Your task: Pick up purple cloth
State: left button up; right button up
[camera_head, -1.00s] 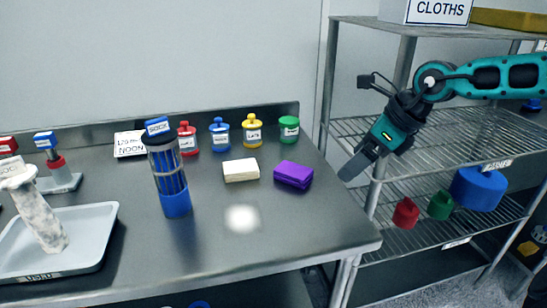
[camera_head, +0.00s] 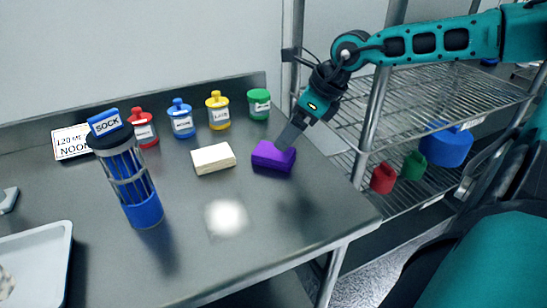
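The purple cloth (camera_head: 272,158) is a small folded block lying on the metal table, right of a white folded cloth (camera_head: 213,158). My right gripper (camera_head: 287,142) comes down from the upper right, with its fingers at the back right top of the purple cloth. The fingertips overlap the cloth in the picture; whether they touch it or straddle it I cannot tell. The finger gap is seen edge-on, so its opening is hidden. My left gripper is not in view.
Red (camera_head: 143,130), blue (camera_head: 181,120), yellow (camera_head: 218,112) and green (camera_head: 259,106) jars line the table's back. A blue caged cylinder (camera_head: 130,185) stands left, a tray (camera_head: 40,250) at lower left. A wire shelf (camera_head: 430,100) is on the right. Table front is clear.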

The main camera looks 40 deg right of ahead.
aim_at(274, 151)
jog(key=shift+w+a+f, duration=0.2)
jog(key=shift+w+f, duration=0.05)
jog(key=shift+f, duration=0.25)
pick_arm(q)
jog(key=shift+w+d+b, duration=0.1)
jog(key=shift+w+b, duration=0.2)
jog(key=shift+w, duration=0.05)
pick_arm(e)
jog(key=shift+w+f, duration=0.3)
jog(key=shift+f, duration=0.15)
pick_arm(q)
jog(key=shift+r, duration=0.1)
pick_arm(e)
jog(key=shift+x, duration=2.6)
jog(key=shift+s+f, duration=0.1)
jog(key=shift+s, duration=0.05)
jog(key=shift+c, duration=0.4)
jog(key=c, duration=1.1)
jog(key=shift+c, duration=0.2)
